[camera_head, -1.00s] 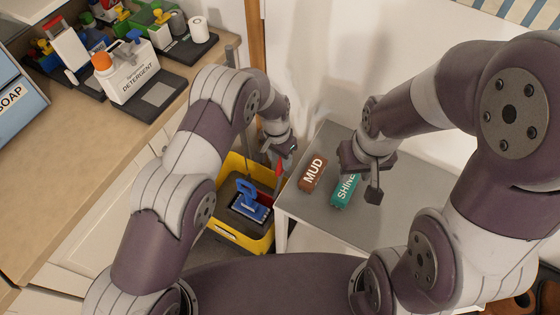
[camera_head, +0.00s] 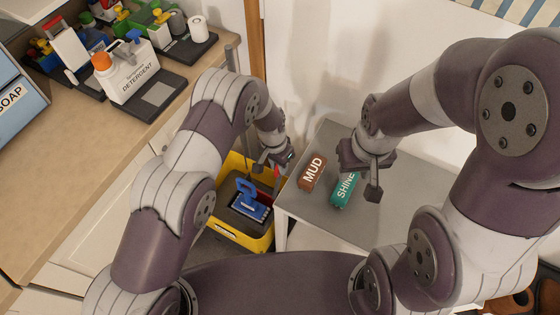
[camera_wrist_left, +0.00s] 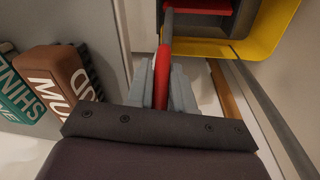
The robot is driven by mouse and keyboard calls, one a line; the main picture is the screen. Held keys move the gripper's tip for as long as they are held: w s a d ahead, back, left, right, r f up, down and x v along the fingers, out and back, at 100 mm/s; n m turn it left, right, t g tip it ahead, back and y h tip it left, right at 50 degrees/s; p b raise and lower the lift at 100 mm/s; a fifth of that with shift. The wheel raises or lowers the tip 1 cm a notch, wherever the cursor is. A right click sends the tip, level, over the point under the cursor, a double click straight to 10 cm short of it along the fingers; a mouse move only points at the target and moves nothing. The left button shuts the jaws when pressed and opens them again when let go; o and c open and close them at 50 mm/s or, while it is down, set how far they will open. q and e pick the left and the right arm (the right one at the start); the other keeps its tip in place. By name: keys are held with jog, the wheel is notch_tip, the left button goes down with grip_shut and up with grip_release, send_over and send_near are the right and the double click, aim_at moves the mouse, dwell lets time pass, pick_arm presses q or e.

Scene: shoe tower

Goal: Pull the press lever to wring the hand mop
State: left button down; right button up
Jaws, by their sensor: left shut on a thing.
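The yellow bucket (camera_head: 264,240) stands on the floor left of the small table, with a dark press basket (camera_head: 222,222) inside its rim. The blue hand mop (camera_head: 249,209) lies in the basket. The red press lever (camera_head: 277,172) is at the bucket's right side, mostly covered by my left gripper (camera_head: 287,162). In the left wrist view the fingers are shut on both sides of the red lever (camera_wrist_left: 162,75). My right gripper (camera_head: 372,180) hangs over the small table beside the teal brush; its finger gap is unclear.
A brown MUD brush (camera_head: 312,172) and a teal SHINE brush (camera_head: 343,192) lie on the grey table (camera_head: 310,207). The counter (camera_head: 90,165) at left holds a detergent bottle (camera_head: 133,73) and other supplies. The wall (camera_head: 330,60) is close behind.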

pick_arm(q)
jog(key=shift+t+h, duration=0.5)
jog(key=shift+t, duration=0.4)
jog(key=s+a+b, duration=0.1)
jog(key=b, duration=0.2)
jog(key=s+a+b, duration=0.1)
jog(key=s+b, duration=0.1)
jog(key=b, duration=0.1)
jog(key=s+a+r+b, duration=0.1)
jog(key=b, duration=0.2)
jog(key=shift+s, duration=0.15)
jog(key=c, duration=1.1)
grip_release()
jog(key=p+v, duration=0.2)
jog(key=v, duration=1)
jog(key=shift+a+r+p, duration=0.15)
jog(key=shift+r+p, duration=0.15)
jog(key=shift+p, duration=0.1)
